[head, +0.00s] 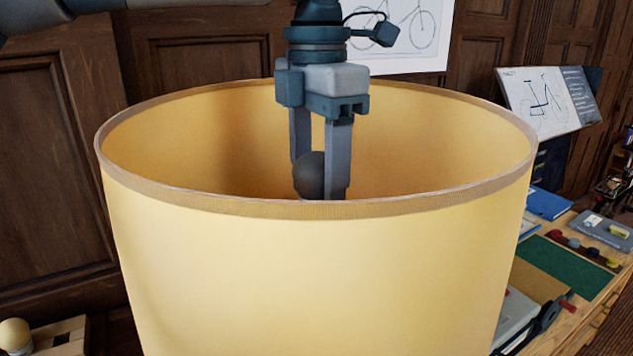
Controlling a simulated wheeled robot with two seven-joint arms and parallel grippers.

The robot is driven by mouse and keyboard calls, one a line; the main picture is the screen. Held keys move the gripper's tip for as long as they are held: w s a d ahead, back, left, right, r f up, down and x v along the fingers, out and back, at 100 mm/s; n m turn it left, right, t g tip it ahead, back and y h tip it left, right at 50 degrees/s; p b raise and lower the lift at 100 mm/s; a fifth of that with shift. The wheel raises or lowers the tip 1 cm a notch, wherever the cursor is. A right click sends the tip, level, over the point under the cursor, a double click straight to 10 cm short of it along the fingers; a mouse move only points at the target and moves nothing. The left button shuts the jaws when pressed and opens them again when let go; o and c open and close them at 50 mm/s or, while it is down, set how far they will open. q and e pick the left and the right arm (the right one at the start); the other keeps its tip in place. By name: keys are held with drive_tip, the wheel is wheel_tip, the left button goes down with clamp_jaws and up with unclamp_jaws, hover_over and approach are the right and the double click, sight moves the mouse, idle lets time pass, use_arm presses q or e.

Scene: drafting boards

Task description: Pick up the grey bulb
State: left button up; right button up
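The grey bulb (309,174) is inside a large cream lampshade (310,270). Only its rounded dark top shows above the shade's near rim, and its lower part is hidden. My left gripper (322,178) points straight down into the shade from above. One finger is behind the bulb and the other is in front at its right, so the fingers straddle it. I cannot tell whether both fingers touch the bulb. My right gripper is not in view.
At the right, a wooden desk (598,305) holds a green mat (565,268), a blue book (548,203) and a drawing board (548,103).

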sight(320, 153)
use_arm(q)
drive_tip(key=c, duration=0.5)
drive_tip(key=shift+r+b, duration=0.45)
drive_tip(key=shift+b, duration=0.05)
wheel_tip(320, 153, up, 3)
drive_tip(key=shift+d+b, duration=0.15)
drive_tip(key=shift+b, duration=0.9)
drive_tip(key=s+d+r+b, duration=0.3)
drive_tip(key=s+d+r, duration=0.3)
drive_tip(key=d, duration=0.3)
drive_tip(key=shift+d+r, duration=0.4)
drive_tip(key=shift+r, duration=0.15)
